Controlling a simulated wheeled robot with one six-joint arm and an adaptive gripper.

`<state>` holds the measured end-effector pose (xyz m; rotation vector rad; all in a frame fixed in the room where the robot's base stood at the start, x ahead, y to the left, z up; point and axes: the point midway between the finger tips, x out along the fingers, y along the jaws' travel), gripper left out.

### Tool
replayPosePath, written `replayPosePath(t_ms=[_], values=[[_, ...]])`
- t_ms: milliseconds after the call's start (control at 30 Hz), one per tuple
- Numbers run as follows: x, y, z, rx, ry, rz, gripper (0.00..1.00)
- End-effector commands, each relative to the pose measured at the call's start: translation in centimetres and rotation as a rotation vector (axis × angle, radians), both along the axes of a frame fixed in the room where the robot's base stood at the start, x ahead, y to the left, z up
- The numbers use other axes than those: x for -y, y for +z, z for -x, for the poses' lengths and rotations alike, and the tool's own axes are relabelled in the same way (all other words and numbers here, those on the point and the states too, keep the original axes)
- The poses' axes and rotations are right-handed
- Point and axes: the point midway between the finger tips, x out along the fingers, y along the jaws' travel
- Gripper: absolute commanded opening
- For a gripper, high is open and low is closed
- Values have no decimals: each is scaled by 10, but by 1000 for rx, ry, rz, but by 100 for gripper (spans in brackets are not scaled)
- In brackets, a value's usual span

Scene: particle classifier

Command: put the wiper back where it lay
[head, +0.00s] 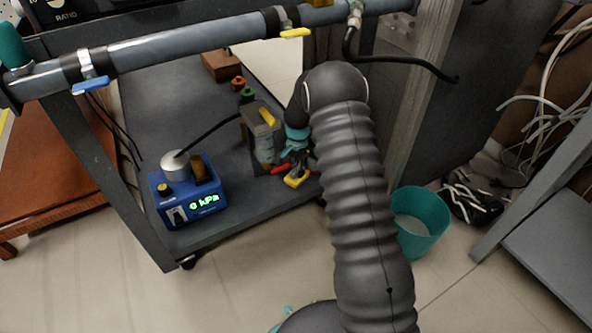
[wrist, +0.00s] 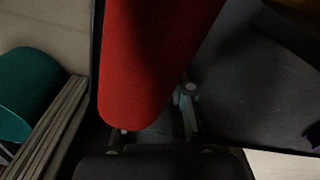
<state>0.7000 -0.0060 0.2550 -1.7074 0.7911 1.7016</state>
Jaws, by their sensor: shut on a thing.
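My gripper (head: 295,164) is low over the front right part of the cart's lower shelf, beside a grey box-shaped device. It is shut on the wiper (head: 281,170), whose red part shows on both sides of the fingers. In the wrist view the wiper's red, round-ended body (wrist: 150,65) fills the upper middle, close to the camera, and hides most of the fingers. A small yellow piece (head: 296,181) shows just below the fingers. I cannot tell whether the wiper touches the shelf.
The dark lower shelf (head: 262,206) also holds the grey device (head: 262,135), a blue pressure meter (head: 188,192) reading 0 kPa, and a brown box (head: 222,64). A pipe (head: 180,48) crosses above. A teal bin (head: 421,222) stands on the floor to the right.

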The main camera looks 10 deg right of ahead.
Motion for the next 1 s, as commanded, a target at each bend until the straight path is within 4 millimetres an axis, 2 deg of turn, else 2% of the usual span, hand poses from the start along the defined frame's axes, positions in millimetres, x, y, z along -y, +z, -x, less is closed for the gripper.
replayPosePath(t_ms=[200,233,300,667,767,1000], values=[[-2,-4,0,0,3,0,0],[-2,-3,0,0,3,0,29],[-3,-3,0,0,4,0,47],[-4,2,0,0,5,0,47],[-4,11,0,1,5,-1,47],[-4,50,0,1,5,0,47]])
